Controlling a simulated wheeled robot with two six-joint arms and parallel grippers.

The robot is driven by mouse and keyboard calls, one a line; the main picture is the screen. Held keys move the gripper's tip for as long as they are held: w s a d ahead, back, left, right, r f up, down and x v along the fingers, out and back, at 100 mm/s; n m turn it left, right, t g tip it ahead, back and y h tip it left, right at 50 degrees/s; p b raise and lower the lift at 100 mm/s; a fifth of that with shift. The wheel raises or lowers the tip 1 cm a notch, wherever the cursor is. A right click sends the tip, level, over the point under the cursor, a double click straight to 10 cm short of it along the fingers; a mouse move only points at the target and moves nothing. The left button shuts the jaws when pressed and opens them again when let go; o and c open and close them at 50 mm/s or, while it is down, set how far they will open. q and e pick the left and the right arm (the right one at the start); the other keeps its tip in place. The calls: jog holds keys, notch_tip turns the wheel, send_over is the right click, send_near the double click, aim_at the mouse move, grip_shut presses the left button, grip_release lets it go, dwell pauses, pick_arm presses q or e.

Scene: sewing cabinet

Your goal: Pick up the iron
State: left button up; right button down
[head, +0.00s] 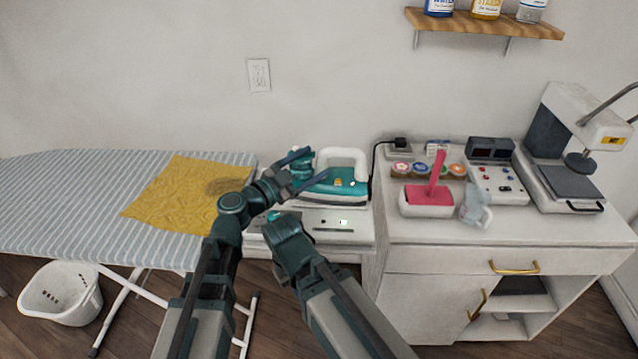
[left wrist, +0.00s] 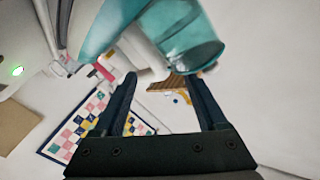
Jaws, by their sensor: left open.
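The iron (head: 336,182), teal with a white handle, rests on a white station (head: 345,228) between the ironing board and the cabinet. My left gripper (head: 313,165) is open at the iron's left end, its fingers on either side of a teal part there. In the left wrist view, the iron's translucent teal part (left wrist: 185,38) is large just beyond my open left gripper (left wrist: 161,78); I cannot tell whether they touch. My right gripper (head: 282,232) is in front of the station, below the left one. Its fingers are not clear.
A striped ironing board (head: 90,205) with a yellow cloth (head: 180,195) lies to the left. The cabinet (head: 450,250) to the right bears a pink-and-white box (head: 427,202), a control box (head: 497,182) and a press (head: 570,165). A black cord (head: 375,160) runs behind the iron.

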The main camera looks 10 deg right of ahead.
aim_at(321, 158)
pick_arm(q)
jog(key=shift+x, duration=2.8)
jog(key=shift+s, duration=0.15)
grip_shut()
